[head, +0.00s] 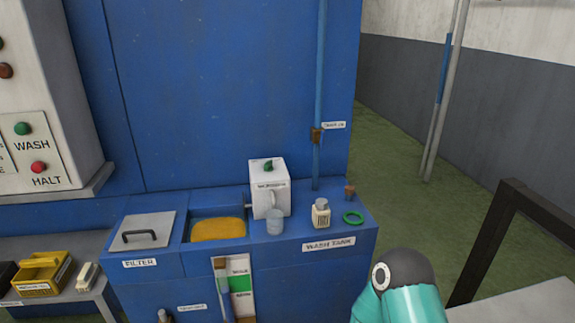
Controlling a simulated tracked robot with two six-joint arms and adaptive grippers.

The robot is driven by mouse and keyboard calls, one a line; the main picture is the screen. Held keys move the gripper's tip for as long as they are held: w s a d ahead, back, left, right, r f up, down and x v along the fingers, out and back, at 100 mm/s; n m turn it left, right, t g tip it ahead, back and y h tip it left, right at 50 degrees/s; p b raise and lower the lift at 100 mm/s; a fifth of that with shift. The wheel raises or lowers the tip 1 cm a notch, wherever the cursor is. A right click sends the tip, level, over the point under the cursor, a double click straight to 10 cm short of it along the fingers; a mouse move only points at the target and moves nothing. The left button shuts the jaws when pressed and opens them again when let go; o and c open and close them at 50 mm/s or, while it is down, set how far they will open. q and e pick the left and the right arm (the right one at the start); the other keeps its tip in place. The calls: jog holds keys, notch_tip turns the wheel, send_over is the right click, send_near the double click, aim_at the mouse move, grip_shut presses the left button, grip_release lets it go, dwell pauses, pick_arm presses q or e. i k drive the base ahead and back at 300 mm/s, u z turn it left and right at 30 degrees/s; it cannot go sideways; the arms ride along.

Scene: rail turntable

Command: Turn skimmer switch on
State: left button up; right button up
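A white box (262,200) stands at the back of the blue wash tank, beside the basin. Its label is too small to read for certain, but it looks like the skimmer. A small dark green knob or switch (268,166) sits on its top face; I cannot tell whether it is on or off. A clear cup (275,221) stands in front of the box, under its curved spout. Neither gripper is in view. Only a teal link of my own arm shows at the bottom right, apart from the tank.
The wash tank (312,270) carries a basin of orange liquid (217,229), a lidded filter hatch (146,230), a small bottle (321,212) and a green ring (353,217). A control cabinet (60,90) is at left. A dark frame (485,245) stands at right. Green floor between is clear.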

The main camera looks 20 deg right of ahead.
aim_at(268, 167)
jog(key=u, duration=0.15)
jog(key=i, duration=0.9)
jog(key=z, duration=0.05)
